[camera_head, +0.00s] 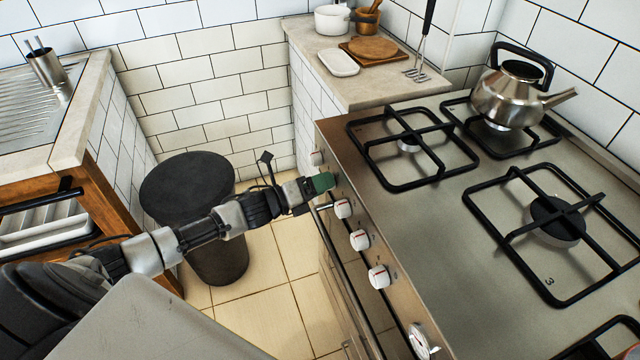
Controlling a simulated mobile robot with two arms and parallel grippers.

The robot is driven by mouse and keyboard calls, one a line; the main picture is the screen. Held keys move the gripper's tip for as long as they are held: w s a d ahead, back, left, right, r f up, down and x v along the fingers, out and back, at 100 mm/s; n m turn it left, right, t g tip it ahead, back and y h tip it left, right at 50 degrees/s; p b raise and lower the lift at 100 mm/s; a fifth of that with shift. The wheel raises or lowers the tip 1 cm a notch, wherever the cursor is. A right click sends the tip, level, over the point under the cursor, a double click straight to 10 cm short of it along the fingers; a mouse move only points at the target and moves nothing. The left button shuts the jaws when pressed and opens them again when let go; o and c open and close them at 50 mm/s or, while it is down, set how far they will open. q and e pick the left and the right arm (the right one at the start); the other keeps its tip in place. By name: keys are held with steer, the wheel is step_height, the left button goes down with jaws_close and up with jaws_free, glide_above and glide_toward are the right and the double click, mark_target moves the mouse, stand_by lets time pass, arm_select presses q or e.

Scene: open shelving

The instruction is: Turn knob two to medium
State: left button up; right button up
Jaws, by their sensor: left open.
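The stove (440,225) has a row of white knobs along its front panel. The farthest knob (316,158) is just beyond my left gripper (318,188). Another knob (343,208) is just on the near side of it, followed by a third knob (360,240) and others nearer me. I cannot read which one is knob two. My left gripper is open, its green fingertip close to the front panel between the two farthest knobs. Whether it touches a knob is unclear. My right gripper is not in view.
A metal kettle (510,95) stands on the back burner. A dark round bin (190,185) stands on the floor behind my left arm. The oven handle (324,206) runs below the knobs. A sink counter (75,125) is at left.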

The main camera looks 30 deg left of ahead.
arm_select(q)
steer(key=shift+c, duration=0.5)
steer(key=c, duration=0.8)
steer(key=shift+c, duration=0.2)
steer(key=shift+a+n+g+h+p, duration=0.15)
steer(key=shift+n+g+p, duration=0.3)
steer(key=shift+n+p, duration=1.9)
steer(key=shift+d+n+g+h+p, duration=0.1)
steer(key=shift+n+g+h+p, duration=0.3)
steer(key=shift+n, duration=3.9)
steer(key=shift+a+n+g+h+p, duration=0.1)
steer(key=shift+n+g+p, duration=0.75)
steer(key=shift+n, duration=2.5)
steer(key=shift+w+t, duration=0.1)
steer(key=shift+t, duration=0.2)
